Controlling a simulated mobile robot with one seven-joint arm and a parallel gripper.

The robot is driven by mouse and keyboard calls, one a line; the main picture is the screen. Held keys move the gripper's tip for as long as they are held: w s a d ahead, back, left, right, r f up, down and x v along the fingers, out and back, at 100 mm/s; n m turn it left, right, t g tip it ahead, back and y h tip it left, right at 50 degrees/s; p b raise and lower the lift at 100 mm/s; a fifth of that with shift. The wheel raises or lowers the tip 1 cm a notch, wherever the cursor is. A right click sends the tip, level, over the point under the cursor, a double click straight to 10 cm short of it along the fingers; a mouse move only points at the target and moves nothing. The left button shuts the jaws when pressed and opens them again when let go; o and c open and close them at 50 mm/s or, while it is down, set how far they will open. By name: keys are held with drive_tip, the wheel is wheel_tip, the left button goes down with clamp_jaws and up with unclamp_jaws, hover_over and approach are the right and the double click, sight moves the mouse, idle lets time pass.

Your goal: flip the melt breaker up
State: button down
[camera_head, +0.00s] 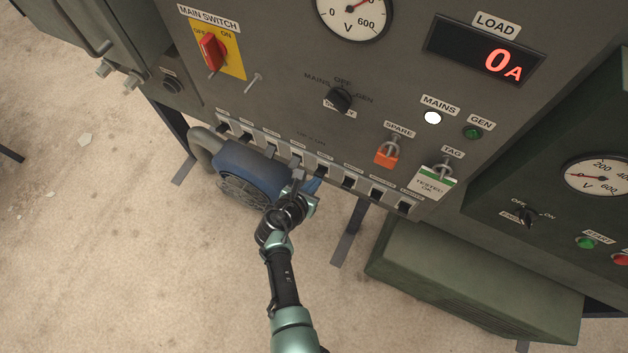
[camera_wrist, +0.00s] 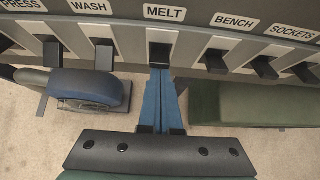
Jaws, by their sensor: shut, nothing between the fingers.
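The melt breaker (camera_wrist: 160,53) is a dark lever in a pale slot under the MELT label (camera_wrist: 164,13) in the wrist view. My gripper (camera_wrist: 159,76) has its blue fingers shut and empty, with the tips right at the lower end of that lever. I cannot tell whether they touch it. The fingertips partly cover the lever, so its exact tilt is unclear. In the head view my gripper (camera_head: 316,182) is at the bottom edge of the panel, by the middle of the breaker row, and hides part of it.
The bench breaker (camera_wrist: 213,62) and wash breaker (camera_wrist: 103,55) flank the melt slot closely. A blue motor (camera_head: 250,174) stands below the panel, left of my gripper. A green box (camera_head: 470,285) is lower right.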

drive_tip(key=shift+w+r, duration=0.5)
wheel_tip(320, 180, down, 5)
drive_tip(key=s+b, duration=0.2)
drive_tip(key=b, duration=0.2)
drive_tip(key=p+v, duration=0.4)
drive_tip(key=v, duration=0.7)
drive_tip(key=shift+w+r, duration=0.2)
drive_tip(key=shift+w, duration=0.1)
